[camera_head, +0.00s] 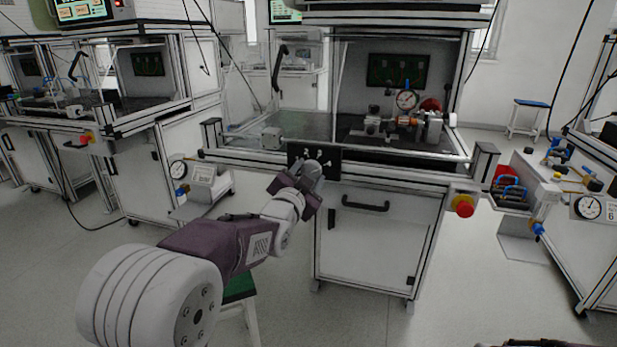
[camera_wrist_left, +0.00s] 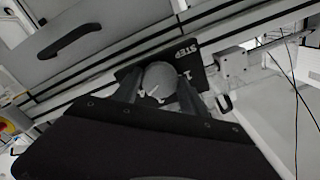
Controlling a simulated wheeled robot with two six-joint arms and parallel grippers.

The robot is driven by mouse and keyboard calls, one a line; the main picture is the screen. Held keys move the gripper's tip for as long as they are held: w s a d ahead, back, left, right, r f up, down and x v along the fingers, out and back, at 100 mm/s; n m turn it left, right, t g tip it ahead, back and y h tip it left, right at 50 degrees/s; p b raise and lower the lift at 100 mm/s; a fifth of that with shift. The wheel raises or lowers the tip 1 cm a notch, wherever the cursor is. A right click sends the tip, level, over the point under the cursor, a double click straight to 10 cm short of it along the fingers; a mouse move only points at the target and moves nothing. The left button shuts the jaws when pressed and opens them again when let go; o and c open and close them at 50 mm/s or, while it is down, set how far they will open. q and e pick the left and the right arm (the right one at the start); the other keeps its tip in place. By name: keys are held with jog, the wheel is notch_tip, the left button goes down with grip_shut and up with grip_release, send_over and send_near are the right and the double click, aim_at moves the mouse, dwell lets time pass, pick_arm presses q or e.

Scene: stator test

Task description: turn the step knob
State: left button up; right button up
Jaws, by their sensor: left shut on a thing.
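The step knob (camera_wrist_left: 158,82) is a round grey knob with a white pointer mark, on a black panel with the word STEP (camera_wrist_left: 188,54) in white. In the left wrist view, the two fingers of my left gripper (camera_wrist_left: 160,92) are shut on the knob, one on each side. In the head view, my left arm reaches up from the lower left, and my left gripper (camera_head: 308,178) is at the black panel (camera_head: 328,160) on the front of the middle test bench. There the gripper mostly hides the knob.
A red emergency button (camera_head: 464,206) sticks out at the bench's right front. A dial gauge (camera_head: 407,100) and fittings stand inside the bench. Another bench is at left, and a cart with tools (camera_head: 560,180) is at right.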

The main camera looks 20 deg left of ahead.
pick_arm(q)
jog(key=shift+m, duration=0.5)
jog(key=o, duration=1.4)
jog(key=shift+s, duration=0.1)
jog(key=s+p, duration=0.1)
jog(key=s, duration=0.3)
jog(key=s+p, duration=0.1)
jog(key=s, duration=0.4)
jog(key=shift+a, duration=0.2)
